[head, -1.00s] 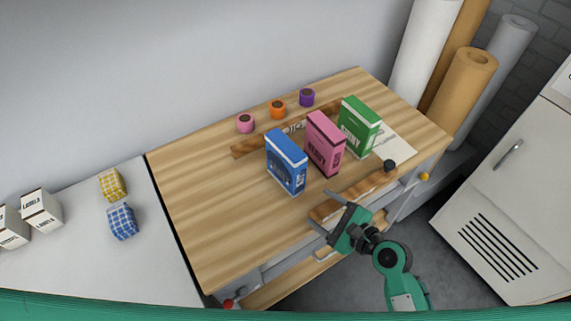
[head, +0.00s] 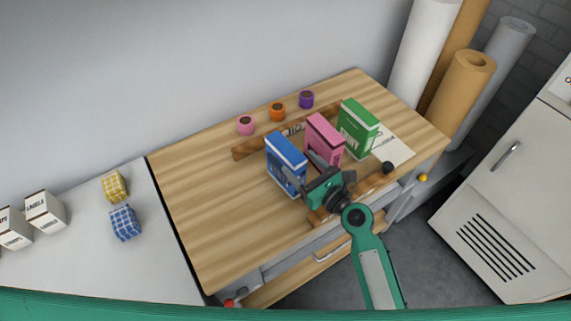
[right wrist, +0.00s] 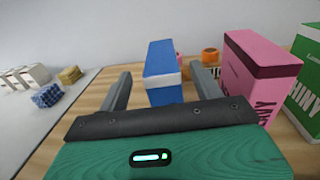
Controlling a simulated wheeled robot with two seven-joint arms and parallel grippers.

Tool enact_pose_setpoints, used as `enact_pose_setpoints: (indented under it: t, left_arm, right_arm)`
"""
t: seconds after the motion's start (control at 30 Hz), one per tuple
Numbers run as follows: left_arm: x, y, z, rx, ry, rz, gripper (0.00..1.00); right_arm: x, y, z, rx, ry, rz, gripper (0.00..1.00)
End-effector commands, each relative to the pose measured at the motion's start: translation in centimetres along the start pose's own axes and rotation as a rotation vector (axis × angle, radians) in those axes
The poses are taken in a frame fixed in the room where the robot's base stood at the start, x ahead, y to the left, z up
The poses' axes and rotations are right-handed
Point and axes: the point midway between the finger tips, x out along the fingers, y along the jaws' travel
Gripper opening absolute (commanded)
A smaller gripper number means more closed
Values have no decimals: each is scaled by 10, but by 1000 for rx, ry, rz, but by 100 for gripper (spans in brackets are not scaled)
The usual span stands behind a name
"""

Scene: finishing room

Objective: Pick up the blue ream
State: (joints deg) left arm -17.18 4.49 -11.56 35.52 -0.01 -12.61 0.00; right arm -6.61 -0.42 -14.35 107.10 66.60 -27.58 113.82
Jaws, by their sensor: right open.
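The blue ream (head: 284,158) stands upright on the wooden bench, leftmost of three upright boxes in the head view. My right gripper (head: 299,177) is open right in front of it. In the right wrist view the blue ream (right wrist: 163,75) shows ahead, between the two spread fingers (right wrist: 163,92). I cannot tell whether the fingers reach past its near face. The gripper hides part of the ream's lower right side in the head view. My left gripper is not in view.
A pink box (head: 322,136) stands close to the right of the blue ream, with a green box (head: 358,128) beyond. Pink, orange and purple cups (head: 277,111) line the back. Bare bench top (head: 215,210) lies to the left.

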Motion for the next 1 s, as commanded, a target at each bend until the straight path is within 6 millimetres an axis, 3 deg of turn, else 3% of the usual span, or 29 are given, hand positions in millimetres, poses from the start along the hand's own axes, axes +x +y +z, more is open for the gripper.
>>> enact_pose_setpoints:
  t: [0.37, 0.67, 1.0]
  left_arm:
    - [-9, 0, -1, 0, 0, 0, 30]
    - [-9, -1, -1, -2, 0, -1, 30]
    - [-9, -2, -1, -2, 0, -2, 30]
  right_arm:
    - [47, -2, -4, 0, 0, 0, 66]
    - [52, -2, -5, -1, 1, 0, 66]
    - [51, -2, -5, -1, 1, 0, 2]
